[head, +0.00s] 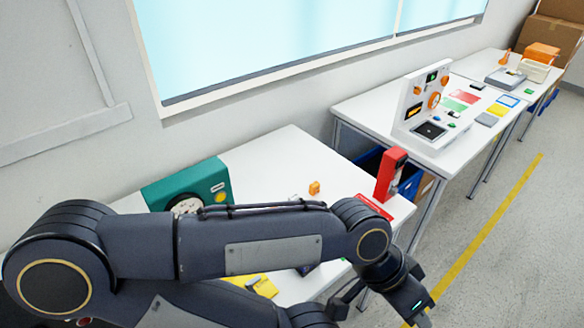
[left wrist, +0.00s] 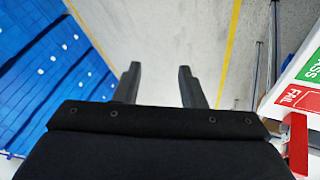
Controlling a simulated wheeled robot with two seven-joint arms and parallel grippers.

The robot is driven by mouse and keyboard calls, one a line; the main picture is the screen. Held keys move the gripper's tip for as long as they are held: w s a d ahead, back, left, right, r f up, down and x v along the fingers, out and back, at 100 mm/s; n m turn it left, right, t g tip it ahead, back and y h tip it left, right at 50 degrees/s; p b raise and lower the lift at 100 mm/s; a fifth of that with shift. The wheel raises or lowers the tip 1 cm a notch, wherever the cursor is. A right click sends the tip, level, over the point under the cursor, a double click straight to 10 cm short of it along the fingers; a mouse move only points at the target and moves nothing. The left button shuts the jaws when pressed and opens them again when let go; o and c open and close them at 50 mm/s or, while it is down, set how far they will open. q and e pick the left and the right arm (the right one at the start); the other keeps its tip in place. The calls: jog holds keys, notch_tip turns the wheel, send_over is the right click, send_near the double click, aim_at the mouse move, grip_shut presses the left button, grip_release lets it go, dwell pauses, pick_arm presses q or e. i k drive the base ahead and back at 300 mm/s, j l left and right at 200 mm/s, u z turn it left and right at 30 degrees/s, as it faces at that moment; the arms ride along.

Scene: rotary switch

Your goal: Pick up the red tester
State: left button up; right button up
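The red tester (head: 391,174) stands upright on the right end of the near white table, with a dark spot on its side facing right. In the left wrist view a red upright block (left wrist: 296,143), which looks like the tester, shows at the right edge, cut off. My left gripper (left wrist: 157,75) is open and empty over the floor, with the red block to its right and apart from it. In the head view my dark arm crosses the near table, and its end reaches the bottom edge, below and in front of the tester. My right gripper cannot be made out.
A green box (head: 187,187) with a dial and a small orange block (head: 314,188) stand on the near table. A white switch panel (head: 427,97) stands on the second table. Open floor (head: 510,215) with a yellow line lies right.

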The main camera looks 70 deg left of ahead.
aim_at(393, 159)
jog(key=u, duration=1.75)
jog(key=i+l+u, duration=0.15)
jog(key=i+l, duration=0.15)
jog(key=i+l+u, duration=0.3)
jog(key=i+l, duration=0.15)
jog(key=l, duration=0.3)
jog(key=i+l+u, duration=0.15)
jog(key=l, duration=0.25)
jog(key=i+l+u, duration=0.2)
jog(key=l, duration=0.25)
jog(key=i, duration=0.3)
